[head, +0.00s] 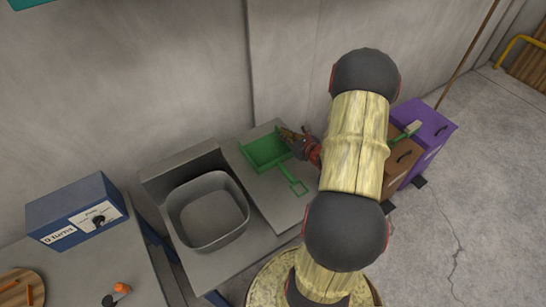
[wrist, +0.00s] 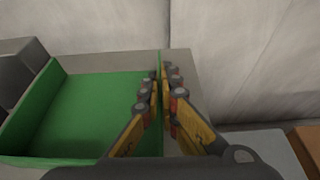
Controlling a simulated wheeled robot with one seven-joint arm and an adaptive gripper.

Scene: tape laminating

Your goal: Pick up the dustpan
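The green dustpan (head: 265,152) lies on the grey worktop right of the basin, its looped handle (head: 298,187) towards the front right. My gripper (head: 287,135) is at the pan's right wall, reaching in from the right. In the wrist view the pan (wrist: 95,110) fills the left side. The fingers (wrist: 163,85) stand on either side of its thin right wall, with almost no gap, closed on it. The pan looks level and seems to rest on the worktop. My arm hides part of the worktop's right side.
A grey basin (head: 207,212) is left of the dustpan. A blue box with a dial (head: 76,212) stands further left. Brown (head: 402,160) and purple (head: 428,130) bins are at the right, with a green-handled tool (head: 408,131) above the brown one. A concrete wall is close behind.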

